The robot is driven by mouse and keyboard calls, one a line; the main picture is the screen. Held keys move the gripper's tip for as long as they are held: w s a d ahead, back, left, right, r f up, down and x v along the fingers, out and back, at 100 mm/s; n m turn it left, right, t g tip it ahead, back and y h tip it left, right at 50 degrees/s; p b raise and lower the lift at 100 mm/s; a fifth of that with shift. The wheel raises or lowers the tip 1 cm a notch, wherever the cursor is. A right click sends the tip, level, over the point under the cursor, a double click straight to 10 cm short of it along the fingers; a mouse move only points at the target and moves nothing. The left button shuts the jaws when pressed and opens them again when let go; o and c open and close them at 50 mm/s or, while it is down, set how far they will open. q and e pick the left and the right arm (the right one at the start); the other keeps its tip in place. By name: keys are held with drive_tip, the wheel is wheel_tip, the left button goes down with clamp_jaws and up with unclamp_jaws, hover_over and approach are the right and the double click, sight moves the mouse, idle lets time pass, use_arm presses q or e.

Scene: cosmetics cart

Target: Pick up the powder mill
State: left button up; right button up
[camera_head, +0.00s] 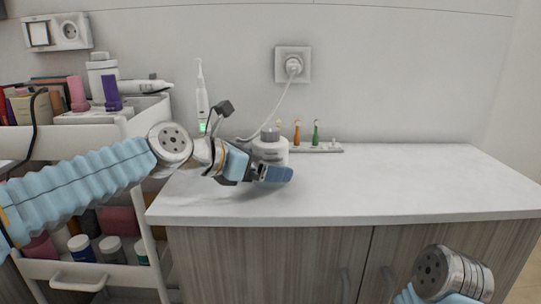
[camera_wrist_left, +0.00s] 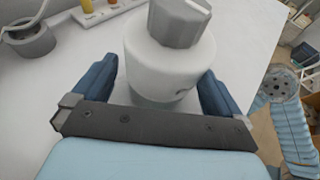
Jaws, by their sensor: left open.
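The powder mill, a white rounded body with a grey faceted knob on top, stands upright on the white countertop. It shows in the head view (camera_head: 271,147), its lower part partly hidden by my gripper, and large in the left wrist view (camera_wrist_left: 168,62). My left gripper (camera_head: 272,170) is open at the mill's near side, low over the counter. In the left wrist view the two blue fingers of my left gripper (camera_wrist_left: 157,88) lie on either side of the mill's lower body. Whether they touch it I cannot tell. My right gripper is not in view.
Behind the mill a rack (camera_head: 325,149) holds small orange and green items. A white upright device (camera_head: 201,95) stands at the back left. A cord runs to the wall socket (camera_head: 292,65). A loaded cart (camera_head: 140,125) stands left. The counter's right half (camera_head: 420,180) is clear.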

sight(271, 148)
use_arm(q)
drive_tip(key=shift+x, duration=0.9)
drive_tip(key=c, duration=1.2)
drive_tip(key=shift+r, duration=0.55)
wheel_tip(271, 148, up, 3)
drive_tip(key=shift+s+f+p, duration=0.1)
drive_tip(key=shift+s+p, duration=0.05)
drive_tip(key=shift+p, duration=0.5)
drive_tip(key=s+r, duration=0.3)
drive_tip(key=s, duration=0.1)
drive_tip(key=s+r, duration=0.3)
drive_tip(key=s, duration=0.2)
drive_tip(key=s+r, duration=0.3)
drive_tip(key=s, duration=0.1)
drive_tip(key=shift+s+r, duration=0.1)
drive_tip(key=shift+s, duration=0.25)
